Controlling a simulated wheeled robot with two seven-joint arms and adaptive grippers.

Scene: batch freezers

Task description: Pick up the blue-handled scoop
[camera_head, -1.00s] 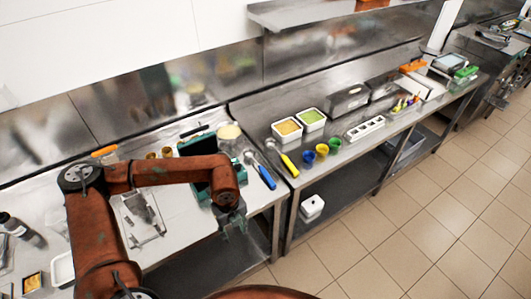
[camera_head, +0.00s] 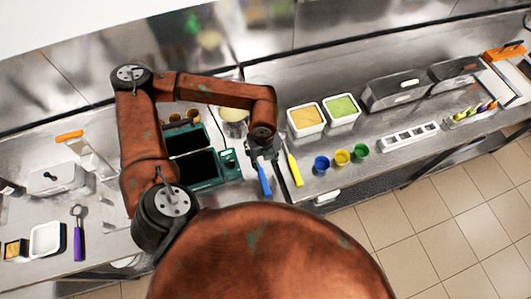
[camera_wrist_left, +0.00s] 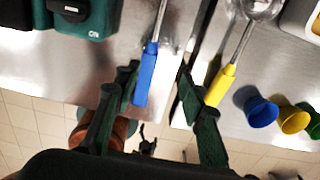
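The blue-handled scoop (camera_head: 264,180) lies on the steel counter near its front edge, beside a yellow-handled scoop (camera_head: 295,170). My left gripper (camera_head: 262,152) is above the blue scoop and hides its upper part in the head view. In the left wrist view the blue handle (camera_wrist_left: 146,75) lies between the two open green fingers (camera_wrist_left: 155,100), nearer the left one. The yellow handle (camera_wrist_left: 220,85) is just outside the right finger. The fingers are not closed on anything.
A green two-well machine (camera_head: 212,178) stands left of the scoop. A purple-handled tool (camera_head: 78,240) lies at the left.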

